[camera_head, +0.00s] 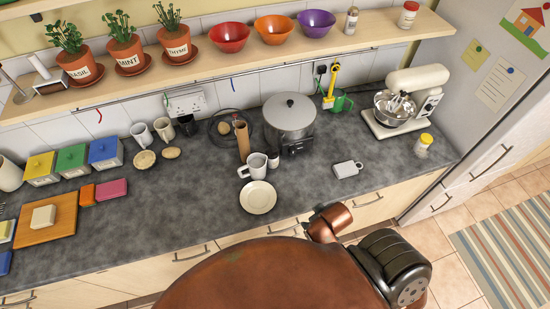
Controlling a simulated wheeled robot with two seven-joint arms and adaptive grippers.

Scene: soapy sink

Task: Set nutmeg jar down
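No jar carries a label I can read as nutmeg. A small jar with a yellow lid (424,143) stands upright on the grey counter (200,220), in front of the stand mixer. A jar with a red lid (408,15) stands upright on the wooden shelf (130,85) at the top right. A small white shaker-like item (273,160) stands close beside a grey-white mug. Neither gripper shows; only copper and black parts of my own body fill the bottom middle, hiding the counter's front edge there.
A steel pot (289,120) stands at the back, with a white plate (258,197) in front and a cream mixer (405,98) to the right. A grey-white box-like item (347,169) lies between them.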

